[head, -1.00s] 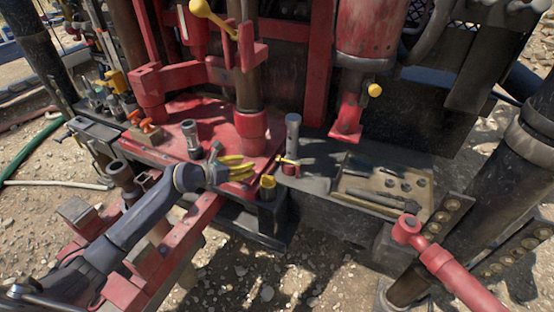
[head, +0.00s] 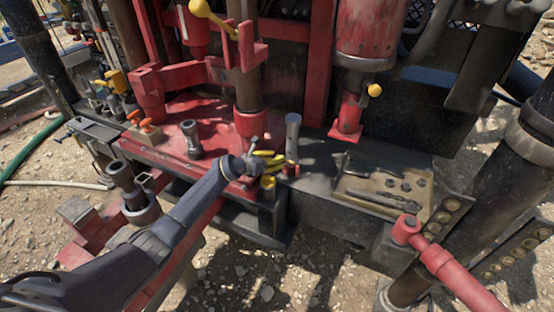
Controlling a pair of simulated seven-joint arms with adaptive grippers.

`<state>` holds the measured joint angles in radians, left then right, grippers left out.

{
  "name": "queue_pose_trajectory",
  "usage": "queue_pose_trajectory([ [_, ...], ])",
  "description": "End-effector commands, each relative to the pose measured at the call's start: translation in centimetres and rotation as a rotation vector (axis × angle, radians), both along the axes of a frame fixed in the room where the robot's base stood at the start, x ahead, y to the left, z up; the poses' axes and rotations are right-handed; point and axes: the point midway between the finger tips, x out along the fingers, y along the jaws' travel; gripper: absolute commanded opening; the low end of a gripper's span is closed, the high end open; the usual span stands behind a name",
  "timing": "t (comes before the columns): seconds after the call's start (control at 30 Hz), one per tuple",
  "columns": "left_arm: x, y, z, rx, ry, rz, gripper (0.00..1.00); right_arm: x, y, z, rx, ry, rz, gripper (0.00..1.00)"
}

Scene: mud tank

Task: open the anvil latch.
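My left gripper (head: 272,162) has yellow fingers and is at the front right edge of the red deck (head: 215,125). It is just left of an upright grey cylinder (head: 292,137), its fingertips close to the cylinder's lower part. I cannot tell whether they touch it, or whether the fingers are open or shut. A yellow-topped dark post (head: 268,183) stands just below the fingers, partly hidden by them. I cannot tell for sure which part is the anvil latch; a small red and yellow piece by the cylinder's base is mostly covered. My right gripper is not in view.
A vertical pipe with a red collar (head: 250,122) rises behind the gripper. A dark fitting (head: 191,140) stands on the deck to the left. A tool tray (head: 385,188) lies to the right. A red bar (head: 450,270) and a thick black post (head: 520,160) fill the right side.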

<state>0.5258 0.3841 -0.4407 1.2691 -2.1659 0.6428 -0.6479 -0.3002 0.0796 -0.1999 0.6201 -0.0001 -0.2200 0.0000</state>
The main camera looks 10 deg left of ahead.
Motion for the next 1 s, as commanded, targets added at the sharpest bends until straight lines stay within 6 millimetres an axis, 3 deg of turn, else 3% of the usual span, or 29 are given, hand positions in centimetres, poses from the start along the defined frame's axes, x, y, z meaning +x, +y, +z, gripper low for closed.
queue_pose_trajectory([
  [0.6, 0.93, -0.68, -0.44, 0.000, 0.000, 0.000, 0.33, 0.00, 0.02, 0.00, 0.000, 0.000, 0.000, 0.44],
  [0.9, 0.92, -0.66, -0.46, 0.000, 0.000, 0.000, 0.00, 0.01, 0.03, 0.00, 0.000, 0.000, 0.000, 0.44],
  [1.0, 0.92, -0.66, -0.46, 0.000, 0.000, 0.000, 0.00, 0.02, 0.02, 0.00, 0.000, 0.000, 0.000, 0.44],
])
